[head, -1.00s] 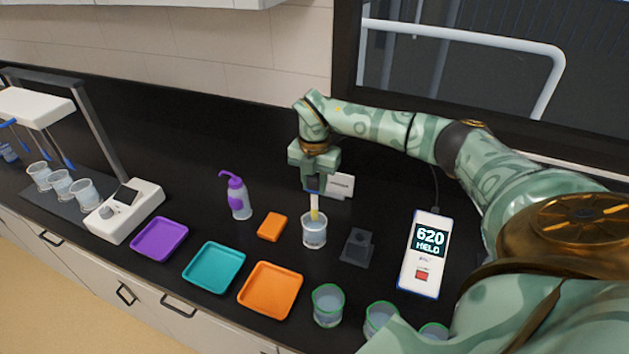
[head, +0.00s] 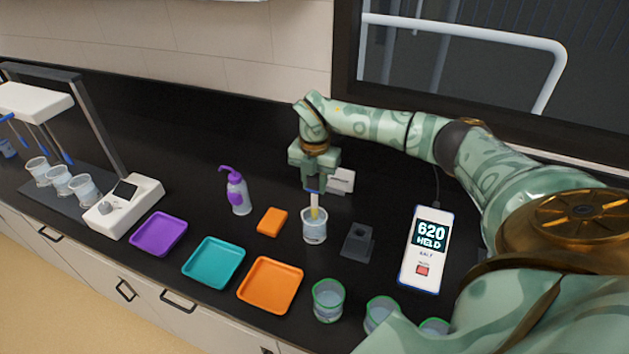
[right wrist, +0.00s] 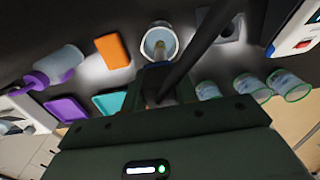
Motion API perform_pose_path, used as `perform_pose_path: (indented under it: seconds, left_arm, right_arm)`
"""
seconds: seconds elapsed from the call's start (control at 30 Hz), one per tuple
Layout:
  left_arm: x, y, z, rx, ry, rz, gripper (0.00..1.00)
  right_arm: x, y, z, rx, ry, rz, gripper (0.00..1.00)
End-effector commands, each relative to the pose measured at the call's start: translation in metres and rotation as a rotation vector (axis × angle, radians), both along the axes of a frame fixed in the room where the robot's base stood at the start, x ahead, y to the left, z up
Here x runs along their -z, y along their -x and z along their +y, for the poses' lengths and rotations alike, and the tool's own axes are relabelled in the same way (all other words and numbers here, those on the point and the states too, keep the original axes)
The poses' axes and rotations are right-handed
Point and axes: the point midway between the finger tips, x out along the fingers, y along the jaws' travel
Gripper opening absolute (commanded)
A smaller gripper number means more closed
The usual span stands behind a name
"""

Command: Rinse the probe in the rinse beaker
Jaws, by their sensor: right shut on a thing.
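The rinse beaker (head: 314,231) is a clear beaker with liquid, standing on the black bench under my right gripper; it also shows at the top of the right wrist view (right wrist: 150,44). My right gripper (head: 314,186) points straight down and is shut on the probe (head: 314,206), which has a pale, yellowish shaft. The probe hangs upright with its lower end inside the beaker's mouth. Whether the tip touches the bottom is not clear. My left gripper is not in view.
A handheld meter (head: 426,250) reads 620 HELD. A dark holder (head: 358,240) stands right of the beaker, an orange block (head: 272,221) left of it. Green-rimmed beakers (head: 328,301) line the front edge.

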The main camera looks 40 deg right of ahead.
Motion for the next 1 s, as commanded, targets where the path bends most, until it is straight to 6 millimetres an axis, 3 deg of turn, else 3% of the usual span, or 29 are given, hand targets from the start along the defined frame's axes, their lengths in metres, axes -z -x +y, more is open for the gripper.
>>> perform_pose_path:
  seconds: [1.0]
  left_arm:
    - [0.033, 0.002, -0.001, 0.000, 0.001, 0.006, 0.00]
  right_arm:
    - [0.063, 0.000, 0.000, 0.000, 0.000, 0.002, 0.09]
